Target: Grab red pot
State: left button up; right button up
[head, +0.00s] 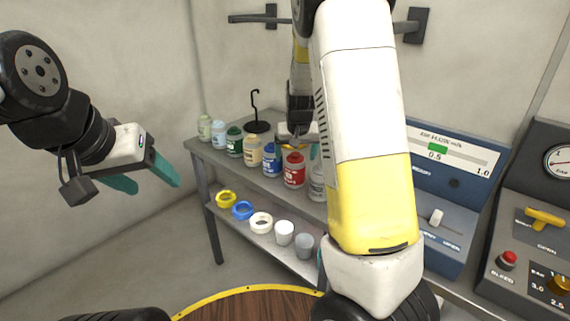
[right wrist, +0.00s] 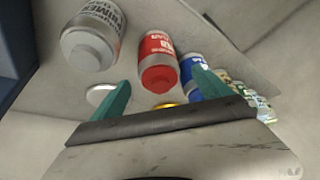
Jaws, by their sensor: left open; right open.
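The red pot (head: 294,171) stands on the upper shelf among a row of pots, with a blue pot on its left and a whitish one on its right. In the right wrist view the red pot (right wrist: 157,58) appears ahead, between the lines of my two teal fingers. My right gripper (right wrist: 160,80) is open and empty. In the head view my right gripper (head: 298,150) is at the red pot's top, partly hidden by my own arm; contact cannot be told. My left gripper (head: 158,180) is open and empty, left of the shelf.
The blue pot (head: 271,160) and the whitish primer pot (right wrist: 92,38) flank the red pot closely. A black hook stand (head: 256,110) is behind the row. Lids and cups, such as a yellow ring (head: 226,199), lie on the lower shelf. Control panels (head: 450,170) stand right.

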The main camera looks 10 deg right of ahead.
jog(key=x, duration=0.7)
jog(key=shift+f, duration=0.2)
jog(key=shift+c, duration=0.2)
jog(key=c, duration=1.8)
